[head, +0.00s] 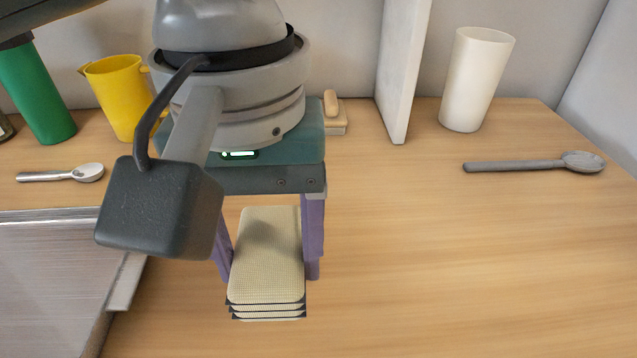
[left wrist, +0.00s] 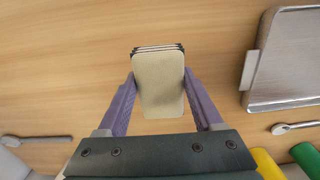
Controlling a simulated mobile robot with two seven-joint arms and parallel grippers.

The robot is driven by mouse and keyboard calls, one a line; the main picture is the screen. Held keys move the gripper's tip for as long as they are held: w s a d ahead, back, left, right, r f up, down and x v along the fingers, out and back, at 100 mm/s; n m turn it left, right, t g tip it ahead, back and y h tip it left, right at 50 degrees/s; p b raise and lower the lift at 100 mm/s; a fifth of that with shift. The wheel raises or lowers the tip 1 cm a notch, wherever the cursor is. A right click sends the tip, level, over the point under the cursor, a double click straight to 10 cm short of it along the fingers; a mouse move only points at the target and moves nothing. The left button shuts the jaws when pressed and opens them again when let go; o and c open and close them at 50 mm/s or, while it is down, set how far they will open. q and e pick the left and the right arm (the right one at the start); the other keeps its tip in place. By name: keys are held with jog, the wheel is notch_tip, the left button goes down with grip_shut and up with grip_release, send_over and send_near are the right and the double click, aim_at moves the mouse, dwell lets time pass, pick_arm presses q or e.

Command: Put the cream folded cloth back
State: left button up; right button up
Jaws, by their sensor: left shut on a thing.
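The cream folded cloth (head: 266,258) is a thick rectangular stack with dark edges between its layers. It shows below my left gripper (head: 268,272) in the head view, and in the middle of the left wrist view (left wrist: 158,85). My left gripper (left wrist: 160,90) is shut on the cloth, with a purple finger along each long side. I cannot tell whether the cloth touches the counter or is just above it. My right gripper is in neither view.
A metal tray (head: 50,285) lies at the left. A green bottle (head: 38,92), yellow jug (head: 118,95), brush (head: 333,112), white board (head: 403,70) and white cup (head: 477,80) stand behind. Spoons (head: 530,164) (head: 62,174) lie right and left. The wooden counter (head: 430,260) is clear at right front.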

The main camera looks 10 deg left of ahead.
pick_arm(q)
notch_tip(320, 180, down, 6)
jog(key=shift+r+b, duration=0.25)
jog(key=shift+b, duration=0.6)
jog(key=o, duration=1.2)
